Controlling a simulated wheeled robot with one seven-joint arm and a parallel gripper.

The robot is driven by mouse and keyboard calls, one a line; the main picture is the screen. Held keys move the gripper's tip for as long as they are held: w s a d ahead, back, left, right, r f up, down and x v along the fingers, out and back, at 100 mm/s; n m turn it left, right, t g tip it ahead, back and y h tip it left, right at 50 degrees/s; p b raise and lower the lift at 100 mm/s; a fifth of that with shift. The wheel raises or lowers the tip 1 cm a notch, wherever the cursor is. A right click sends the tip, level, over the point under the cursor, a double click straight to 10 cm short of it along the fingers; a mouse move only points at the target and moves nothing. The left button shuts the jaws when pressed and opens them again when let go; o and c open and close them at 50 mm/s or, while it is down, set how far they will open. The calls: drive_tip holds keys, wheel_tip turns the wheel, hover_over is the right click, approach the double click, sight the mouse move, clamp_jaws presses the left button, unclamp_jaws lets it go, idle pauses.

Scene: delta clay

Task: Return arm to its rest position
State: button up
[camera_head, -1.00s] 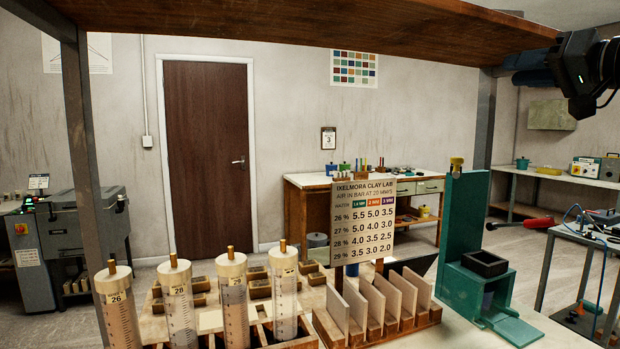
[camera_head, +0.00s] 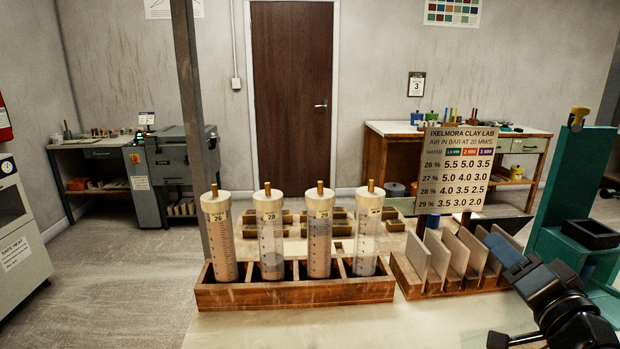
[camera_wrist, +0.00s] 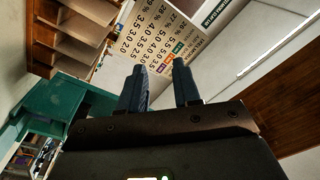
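My arm comes in at the lower right of the head view, and its blue-fingered gripper (camera_head: 503,248) is in front of the upright plates in the wooden rack. In the wrist view the two blue fingers of my gripper (camera_wrist: 159,66) stand apart with nothing between them. Beyond them the printed pressure card (camera_wrist: 160,35) shows tilted, and the same card (camera_head: 457,165) stands upright behind the rack in the head view. The gripper appears apart from the card. The exact distance from fingers to plates cannot be told.
A wooden stand (camera_head: 295,292) holds several clear cylinders at the centre. The plate rack (camera_head: 420,284) is right of it. A green press-like stand (camera_head: 575,185) with a black box (camera_head: 590,233) is at the right. The pale bench top (camera_head: 330,328) is clear in front. A dark post (camera_head: 190,110) rises left.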

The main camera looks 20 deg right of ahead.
drive_tip(key=s+a+f+n, duration=0.1)
drive_tip(key=s+a+f, duration=0.3)
drive_tip(key=s+a+f+n+g, duration=0.1)
drive_tip(key=s+a+f, duration=0.3)
drive_tip(key=s+a, duration=0.1)
drive_tip(key=s+a+f+n+g, duration=0.1)
drive_tip(key=s+a+f, duration=0.3)
drive_tip(key=a, duration=0.1)
drive_tip(key=shift+s+f+y, duration=0.15)
drive_tip(key=shift+f+y, duration=0.15)
drive_tip(key=shift+y, duration=0.1)
drive_tip(key=s+a+n+y, duration=0.2)
drive_tip(key=s+a+n, duration=0.1)
drive_tip(key=s, duration=0.6)
drive_tip(key=s+a+n+g+y, duration=0.1)
drive_tip(key=s+a+n, duration=0.3)
drive_tip(key=s, duration=0.6)
drive_tip(key=shift+n+y, duration=0.4)
drive_tip(key=shift+n, duration=0.4)
drive_tip(key=shift+f, duration=0.1)
